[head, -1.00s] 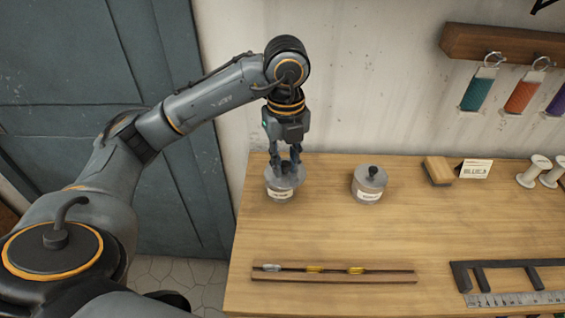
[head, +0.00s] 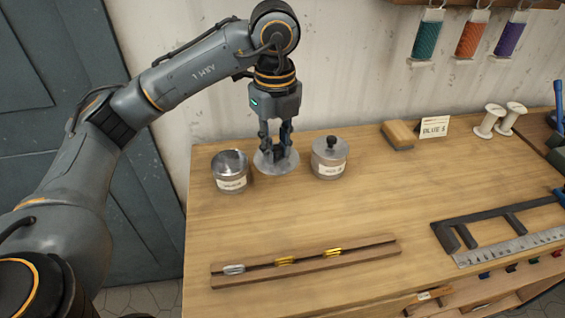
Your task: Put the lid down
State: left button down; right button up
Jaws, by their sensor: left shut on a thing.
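My left gripper (head: 276,150) points down and is shut on the knob of a round grey metal lid (head: 264,166). The lid is level, over the bench between two labelled metal jars, low down; I cannot tell whether it touches the wood. The left jar (head: 231,181) stands uncovered, its round top showing. The right jar (head: 329,168) has its lid on, with a black knob on top. The gripper's fingers hide the held lid's knob. My right gripper is not in view.
The wooden bench (head: 330,215) has clear room in front of the jars. A slotted wooden strip (head: 310,262) with small clips lies near the front. A block (head: 398,135), a label card (head: 435,127), white spools (head: 489,121) and a metal square (head: 470,232) are to the right.

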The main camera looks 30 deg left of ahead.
pick_arm(q)
jog(key=w+a+f+p, duration=0.1)
jog(key=w+a+f, duration=0.1)
jog(key=w, duration=0.1)
jog(key=w+a+f+p, duration=0.1)
jog(key=w+f, duration=0.2)
jog(key=w, duration=0.1)
jog(key=w+a+f+p, duration=0.1)
jog(key=w+a+f, duration=0.1)
jog(key=w+f, duration=0.1)
jog(key=shift+w+a+f, duration=0.25)
jog(key=shift+w+a, duration=0.1)
jog(key=shift+w, duration=0.25)
jog(key=shift+w+a+f, duration=0.25)
jog(key=shift+w+f, duration=0.2)
jog(key=shift+f, duration=0.3)
notch_tip(320, 180, down, 2)
jog(key=shift+f+p, duration=0.15)
jog(key=shift+p, duration=0.65)
jog(key=shift+f, duration=0.25)
jog(key=shift+f, duration=0.1)
jog(key=c, duration=1.2)
grip_release()
jog(key=shift+o, duration=0.2)
